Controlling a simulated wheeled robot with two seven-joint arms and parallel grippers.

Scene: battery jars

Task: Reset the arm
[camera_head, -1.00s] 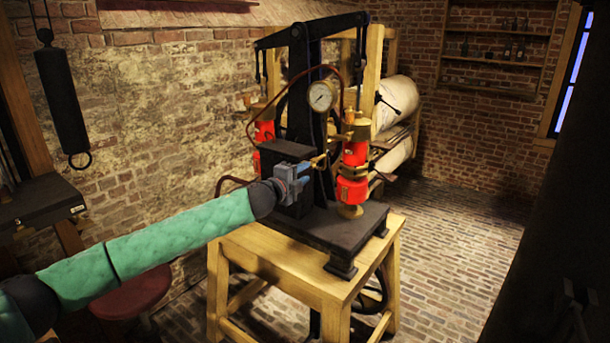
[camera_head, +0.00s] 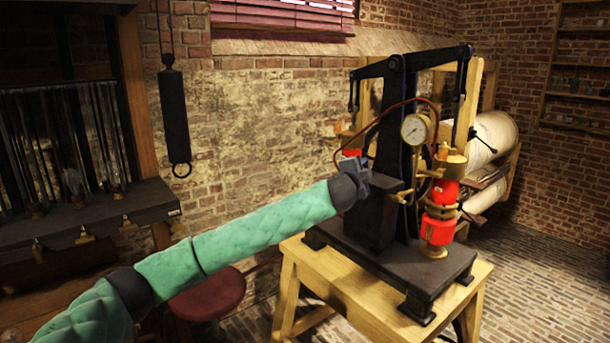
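My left arm comes in from the lower left in a green quilted sleeve. Its gripper (camera_head: 371,176) is at the left side of the black pump machine (camera_head: 385,220), in front of its dark block. The gripper is small and dark here, and I cannot tell whether its fingers are open or whether it touches the block. A small brass handle (camera_head: 403,195) sticks out to the right of the gripper, apart from it. A red and brass cylinder (camera_head: 440,210) stands on the machine's right, with a pressure gauge (camera_head: 415,129) above. My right gripper is not in view.
The machine stands on a wooden table (camera_head: 345,290). A round red stool (camera_head: 208,297) is below my forearm. A dark bench (camera_head: 90,215) is at the left, and a black cylinder (camera_head: 173,115) hangs by the brick wall. Brick floor shows at the lower right.

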